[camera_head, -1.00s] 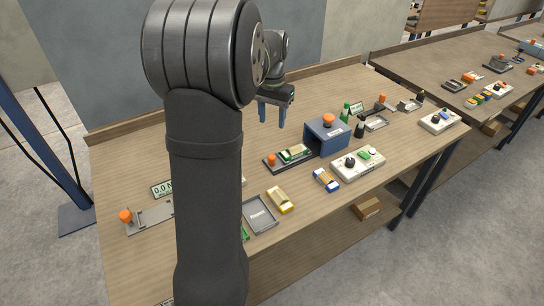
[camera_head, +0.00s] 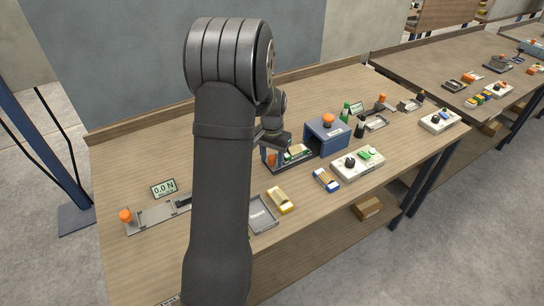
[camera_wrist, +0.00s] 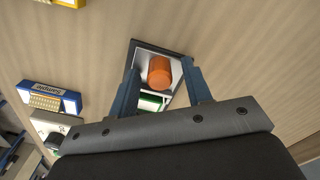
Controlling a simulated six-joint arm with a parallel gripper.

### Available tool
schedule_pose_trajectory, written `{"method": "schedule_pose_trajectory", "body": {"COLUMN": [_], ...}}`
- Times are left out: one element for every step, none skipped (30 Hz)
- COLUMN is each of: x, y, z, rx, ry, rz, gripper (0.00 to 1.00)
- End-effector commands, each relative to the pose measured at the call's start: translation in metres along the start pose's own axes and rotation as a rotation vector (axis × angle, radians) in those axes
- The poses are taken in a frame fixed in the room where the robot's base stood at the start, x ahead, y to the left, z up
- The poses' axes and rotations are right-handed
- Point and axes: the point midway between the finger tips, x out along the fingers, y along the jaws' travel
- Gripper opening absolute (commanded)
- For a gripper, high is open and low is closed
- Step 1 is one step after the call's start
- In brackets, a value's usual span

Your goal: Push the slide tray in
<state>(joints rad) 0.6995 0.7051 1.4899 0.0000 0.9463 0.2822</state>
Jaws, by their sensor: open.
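The slide tray (camera_head: 300,158) is a dark flat tray extending left from the blue box (camera_head: 340,144). It carries a green and white piece (camera_head: 297,152) and has an orange knob (camera_head: 272,160) at its outer end. In the wrist view the orange knob (camera_wrist: 160,72) shows between the two blue fingers of my gripper (camera_wrist: 162,84), one on each side. The gripper is open, with gaps beside the knob; I cannot tell whether it touches. The piece on the tray (camera_wrist: 150,103) is partly hidden in the wrist view.
The blue box has an orange knob (camera_head: 328,119) on top. A white control panel (camera_head: 358,164), a blue pack (camera_head: 326,180), a yellow pack (camera_head: 281,200) and a grey tray (camera_head: 263,216) lie in front. A display (camera_head: 163,188) stands left. Table behind the slide tray is clear.

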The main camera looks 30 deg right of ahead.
Motion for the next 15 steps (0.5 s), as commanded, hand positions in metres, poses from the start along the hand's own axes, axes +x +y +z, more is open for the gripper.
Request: {"method": "schedule_pose_trajectory", "body": {"x": [0.0004,0.0004,0.0003,0.0002,0.0002,0.0002,0.0001,0.0001,0.0001,0.0000,0.0000,0.0000,0.0000,0.0000,-0.0001], "y": [0.0000,0.0000,0.0000,0.0000,0.0000,0.0000,0.0000,0.0000,0.0000,0.0000,0.0000,0.0000,0.0000,0.0000,0.0000], "z": [0.0000,0.0000,0.0000,0.0000,0.0000,0.0000,0.0000,0.0000,0.0000,0.0000,0.0000,0.0000,0.0000,0.0000,0.0000], "rx": [0.000,0.000,0.000,0.000,0.000,0.000,0.000,0.000,0.000,0.000,0.000,0.000,0.000,0.000,0.000], "ry": [0.000,0.000,0.000,0.000,0.000,0.000,0.000,0.000,0.000,0.000,0.000,0.000,0.000,0.000,0.000], "rz": [0.000,0.000,0.000,0.000,0.000,0.000,0.000,0.000,0.000,0.000,0.000,0.000,0.000,0.000,0.000], "gripper": [0.45,0.45,0.45,0.45,0.45,0.43,0.37,0.31,0.23,0.17,0.12,0.04,0.00,0.00,0.00]}}
